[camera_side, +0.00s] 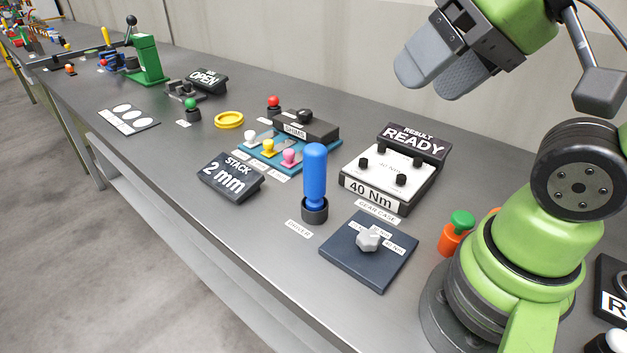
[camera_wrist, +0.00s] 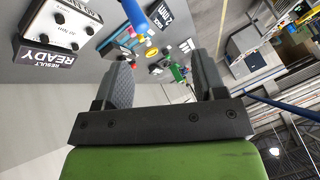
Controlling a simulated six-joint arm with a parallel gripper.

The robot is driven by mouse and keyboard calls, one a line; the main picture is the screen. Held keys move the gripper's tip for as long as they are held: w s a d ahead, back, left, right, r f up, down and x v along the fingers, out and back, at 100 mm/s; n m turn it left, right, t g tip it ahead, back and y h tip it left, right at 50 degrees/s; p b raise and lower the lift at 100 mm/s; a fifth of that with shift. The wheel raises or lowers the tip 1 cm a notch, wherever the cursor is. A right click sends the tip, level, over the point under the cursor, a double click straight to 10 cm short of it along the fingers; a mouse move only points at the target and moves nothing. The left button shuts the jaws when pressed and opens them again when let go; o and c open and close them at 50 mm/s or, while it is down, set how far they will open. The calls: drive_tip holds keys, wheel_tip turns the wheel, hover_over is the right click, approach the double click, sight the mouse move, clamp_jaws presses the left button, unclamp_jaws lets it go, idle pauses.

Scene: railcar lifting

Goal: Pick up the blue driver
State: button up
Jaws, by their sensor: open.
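The blue driver (camera_side: 315,175) stands upright in a dark round holder (camera_side: 314,212) on the grey bench, beside a label reading DRIVER. My gripper (camera_side: 432,78) is in the air above the back right of the bench, up and to the right of the driver and well apart from it. In the wrist view its two grey fingers (camera_wrist: 164,82) are spread with nothing between them. The blue driver also shows in the wrist view (camera_wrist: 134,15), cut off by the top edge, beyond the fingers.
A gear case (camera_side: 388,178) marked 40 Nm and a READY sign (camera_side: 412,143) stand right of the driver. A dark plate with a grey knob (camera_side: 368,240) lies in front. A 2 mm sign (camera_side: 230,178) and a shims tray (camera_side: 327,147) are left. An orange-green piece (camera_side: 455,232) stands by my base.

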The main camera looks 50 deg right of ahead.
drive_tip(key=shift+o, duration=0.9)
drive_tip(key=shift+w, duration=0.1)
drive_tip(key=n+g+h, duration=0.2)
drive_tip(key=n+g, duration=0.5)
hover_over(315, 147)
drive_tip(key=s, duration=0.1)
wheel_tip(315, 147, down, 9)
drive_tip(key=shift+a+r, duration=0.1)
drive_tip(key=shift+w+f, duration=0.1)
drive_tip(key=shift+f, duration=0.3)
wheel_tip(315, 147, down, 5)
drive_tip(key=shift+w, duration=0.1)
drive_tip(key=f, duration=0.5)
drive_tip(key=shift+w, duration=0.35)
